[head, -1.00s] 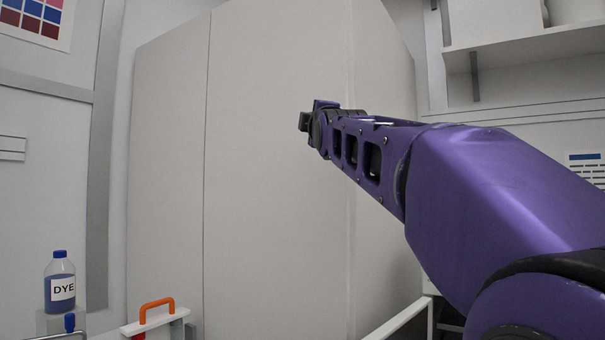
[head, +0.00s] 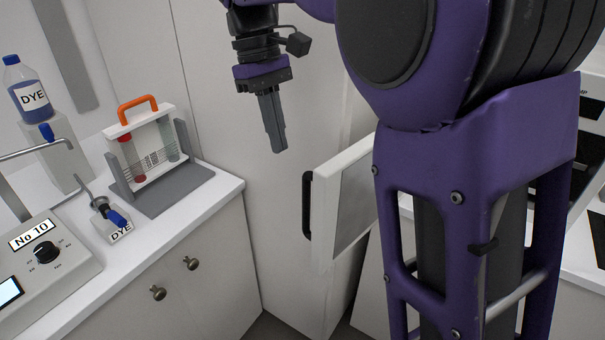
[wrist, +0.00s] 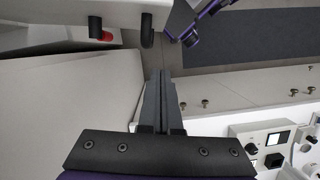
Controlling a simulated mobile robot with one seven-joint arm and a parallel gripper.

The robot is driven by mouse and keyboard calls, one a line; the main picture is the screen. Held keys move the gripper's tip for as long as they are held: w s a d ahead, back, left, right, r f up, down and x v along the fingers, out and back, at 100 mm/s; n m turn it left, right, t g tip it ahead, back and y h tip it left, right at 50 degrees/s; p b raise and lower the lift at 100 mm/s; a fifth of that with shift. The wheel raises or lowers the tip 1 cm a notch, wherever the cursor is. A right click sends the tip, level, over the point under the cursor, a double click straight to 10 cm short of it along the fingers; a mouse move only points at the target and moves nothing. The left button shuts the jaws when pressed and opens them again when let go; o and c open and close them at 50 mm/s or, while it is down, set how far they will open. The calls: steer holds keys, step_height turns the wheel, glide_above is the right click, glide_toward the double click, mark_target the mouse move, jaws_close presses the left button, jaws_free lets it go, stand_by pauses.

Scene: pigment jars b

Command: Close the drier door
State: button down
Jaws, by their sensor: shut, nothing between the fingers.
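The white drier door (head: 324,235) stands open in the head view, jutting out from the right, with a grey inset panel and a black upright handle (head: 307,205) near its free edge. My arm hides its right side and the drier behind. My gripper (head: 278,148) points down, to the left of the door and above the handle, apart from both. Its fingers are shut and empty. The shut fingers also show in the wrist view (wrist: 161,78). A dark bar near the top there may be the handle, but I cannot tell.
On the left, a white counter (head: 222,197) bears an orange-handled rack (head: 140,120), a dye bottle (head: 32,95) and a No 10 device (head: 40,262). A tall pale panel (head: 215,110) stands behind my gripper. Floor shows between counter and door.

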mark_target(306, 198)
steer(key=s+d+f, duration=0.1)
steer(key=f, duration=0.2)
steer(key=s+d+f+b, duration=0.1)
steer(key=s+f, duration=0.1)
steer(key=f, duration=0.1)
steer(key=s+d+f+b, duration=0.1)
steer(key=s+d+f, duration=0.1)
steer(key=f, duration=0.1)
steer(key=shift+f, duration=0.25)
steer(key=shift+d, duration=0.15)
